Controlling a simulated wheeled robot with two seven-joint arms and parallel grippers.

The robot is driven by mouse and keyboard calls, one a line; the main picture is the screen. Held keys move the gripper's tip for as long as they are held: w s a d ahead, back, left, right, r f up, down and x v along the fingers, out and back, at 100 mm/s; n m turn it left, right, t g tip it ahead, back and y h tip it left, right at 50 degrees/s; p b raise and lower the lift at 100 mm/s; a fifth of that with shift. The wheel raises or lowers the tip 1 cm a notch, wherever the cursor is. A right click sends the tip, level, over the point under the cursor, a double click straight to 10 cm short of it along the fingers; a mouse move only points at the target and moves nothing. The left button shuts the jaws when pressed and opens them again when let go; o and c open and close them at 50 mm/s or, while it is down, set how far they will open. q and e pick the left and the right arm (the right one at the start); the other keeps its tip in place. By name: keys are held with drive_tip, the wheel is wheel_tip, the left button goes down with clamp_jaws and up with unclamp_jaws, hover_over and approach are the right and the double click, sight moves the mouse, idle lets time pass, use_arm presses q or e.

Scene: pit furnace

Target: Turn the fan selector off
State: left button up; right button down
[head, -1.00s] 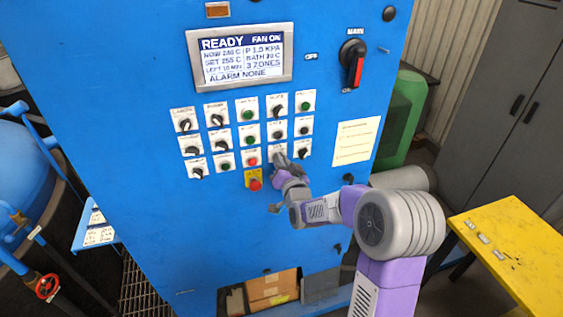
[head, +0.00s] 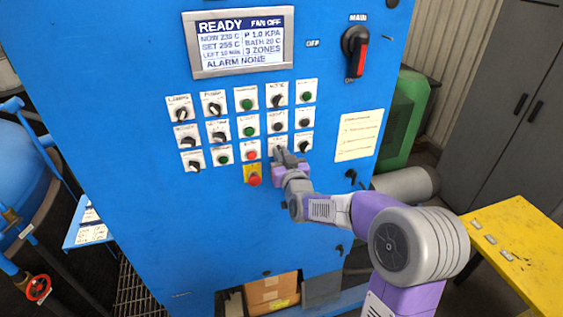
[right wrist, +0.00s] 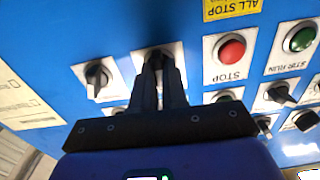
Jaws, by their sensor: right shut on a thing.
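The blue control panel (head: 120,60) fills the middle of the head view. Its display (head: 240,43) reads READY and FAN OFF, with ALARM NONE at the bottom. My right gripper (head: 282,157) is at the bottom row of controls, on the black selector right of the red stop button (head: 251,154). In the right wrist view my right gripper (right wrist: 159,75) is shut on this fan selector (right wrist: 154,60), its knob between the two fingertips. The fingers hide most of its plate and label, so I cannot read its pointer. My left gripper is out of view.
A red all-stop button (head: 253,179) on a yellow plate sits just below and left of my gripper. Another black selector (right wrist: 97,75) is close beside it. The main switch (head: 355,50) is at the upper right. A yellow table (head: 525,250) stands at the right.

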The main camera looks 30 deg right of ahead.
drive_tip(key=shift+a+n+b, duration=0.1)
drive_tip(key=shift+n+b, duration=0.75)
drive_tip(key=shift+n, duration=2.15)
drive_tip(key=c, duration=1.2)
unclamp_jaws()
drive_tip(key=shift+o, duration=0.2)
drive_tip(key=v, duration=0.7)
drive_tip(key=shift+s+b, duration=0.3)
drive_tip(key=shift+b, duration=0.05)
drive_tip(key=shift+a, duration=0.1)
